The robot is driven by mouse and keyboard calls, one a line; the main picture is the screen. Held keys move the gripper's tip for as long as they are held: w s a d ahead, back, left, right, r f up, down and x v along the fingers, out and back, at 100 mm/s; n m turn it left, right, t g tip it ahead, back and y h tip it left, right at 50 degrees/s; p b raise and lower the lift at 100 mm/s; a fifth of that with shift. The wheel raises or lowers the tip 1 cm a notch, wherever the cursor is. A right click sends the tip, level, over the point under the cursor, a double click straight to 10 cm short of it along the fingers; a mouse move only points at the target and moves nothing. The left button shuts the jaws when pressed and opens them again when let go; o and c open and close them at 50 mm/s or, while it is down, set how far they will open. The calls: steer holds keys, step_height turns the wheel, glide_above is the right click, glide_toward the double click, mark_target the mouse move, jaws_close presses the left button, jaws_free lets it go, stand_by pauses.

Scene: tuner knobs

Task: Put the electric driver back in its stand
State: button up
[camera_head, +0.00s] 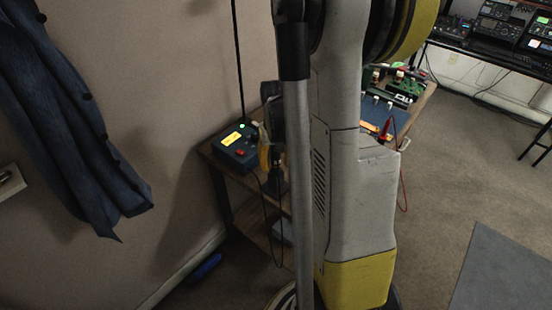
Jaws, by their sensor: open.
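A dark control box (236,148) with a yellow label, a green light and a red button sits on the left end of the wooden bench. A black cable (265,225) hangs in a loop below the bench edge beside it. A dark form that looks like my gripper (269,118) is over the bench end, partly hidden behind my grey pole; its fingers are open as far as I can tell. A yellow curved part (264,158) shows just below it. I cannot tell whether this is the driver or its stand, and neither is clearly visible elsewhere.
The bench (418,104) carries circuit boards (399,88) and a red-handled probe (386,128) at right. A blue object (207,267) lies on the floor by the wall. A coat (70,130) hangs left. Carpet at right is clear around a grey mat (500,275).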

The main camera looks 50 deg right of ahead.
steer(key=r, duration=1.2)
steer(key=shift+s+a, duration=0.15)
steer(key=shift+s, duration=0.15)
steer(key=s+a+r+n+t, duration=0.2)
steer(key=a+n+t, duration=0.1)
steer(key=a, duration=0.9)
steer(key=s+a+r+n+t, duration=0.2)
steer(key=s+a+r+t, duration=0.1)
steer(key=a, duration=1)
steer(key=shift+n+t, duration=0.3)
steer(key=shift+n, duration=0.1)
